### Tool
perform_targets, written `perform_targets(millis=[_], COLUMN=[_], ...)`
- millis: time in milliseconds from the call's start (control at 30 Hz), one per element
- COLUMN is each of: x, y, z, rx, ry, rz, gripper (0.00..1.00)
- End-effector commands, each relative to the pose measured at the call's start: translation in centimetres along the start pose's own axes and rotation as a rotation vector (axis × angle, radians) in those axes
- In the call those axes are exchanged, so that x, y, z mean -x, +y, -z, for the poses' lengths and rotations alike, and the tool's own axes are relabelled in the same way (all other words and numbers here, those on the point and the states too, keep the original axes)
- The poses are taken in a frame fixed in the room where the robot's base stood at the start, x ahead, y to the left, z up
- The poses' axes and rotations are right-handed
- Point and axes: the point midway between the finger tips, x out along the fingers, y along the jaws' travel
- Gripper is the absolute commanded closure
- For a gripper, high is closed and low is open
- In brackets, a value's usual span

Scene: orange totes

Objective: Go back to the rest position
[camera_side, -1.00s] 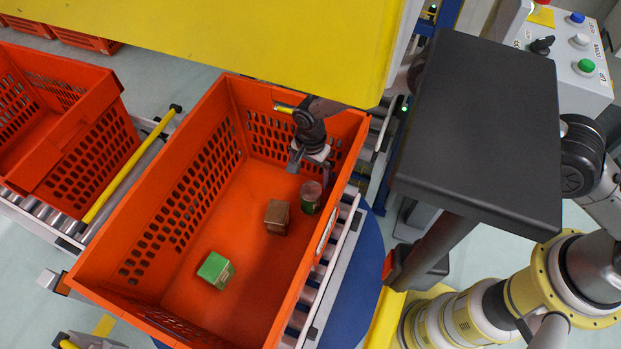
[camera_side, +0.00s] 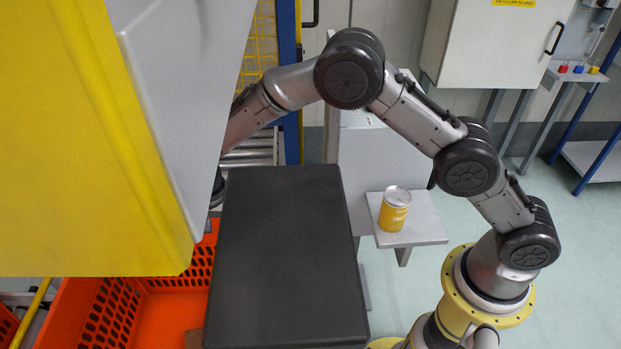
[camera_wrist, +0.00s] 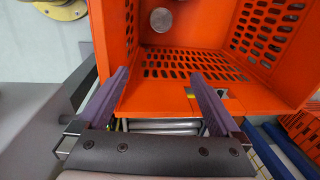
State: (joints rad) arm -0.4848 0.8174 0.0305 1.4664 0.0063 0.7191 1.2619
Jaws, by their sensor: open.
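My gripper (camera_wrist: 158,75) is open and empty in the wrist view, its two purple-grey fingers spread wide apart. It is above the near end of an orange tote (camera_wrist: 165,97) with slotted walls. A round grey can top (camera_wrist: 161,19) shows inside the tote, beyond the fingertips and apart from them. In the side view my arm reaches left, and my gripper is hidden behind the yellow and grey panel. The orange tote (camera_side: 160,308) shows only in part there, with a sliver of a brown box (camera_side: 193,340) in it.
A black slab (camera_side: 290,255) covers much of the tote in the side view. A large yellow and grey panel (camera_side: 110,150) fills the upper left. A yellow can (camera_side: 395,210) stands on a small grey shelf (camera_side: 428,222). Rollers (camera_wrist: 165,126) run beside the tote.

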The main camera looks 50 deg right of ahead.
Motion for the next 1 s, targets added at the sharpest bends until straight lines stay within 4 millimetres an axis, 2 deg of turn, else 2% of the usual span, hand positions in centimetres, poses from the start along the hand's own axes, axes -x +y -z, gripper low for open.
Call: perform_targets(millis=[33,200,367,500,600,800,1000], x=[2.8,10.7,17.2,21.9,24.5,28.1,29.2], y=[0.8,4.7,9.6,14.4,18.1,25.5,32.4], z=[0.9,3.2,4.3,4.4,4.0,2.1,-0.7], rx=[0.023,0.132,0.237,0.329,0.394,0.525,0.651], ry=[0.009,0.042,0.084,0.127,0.162,0.238,0.319], rz=[0.019,0.063,0.097,0.12,0.132,0.143,0.134], gripper=[0.0,0.0,0.0,0.0,0.0,0.0,0.0])
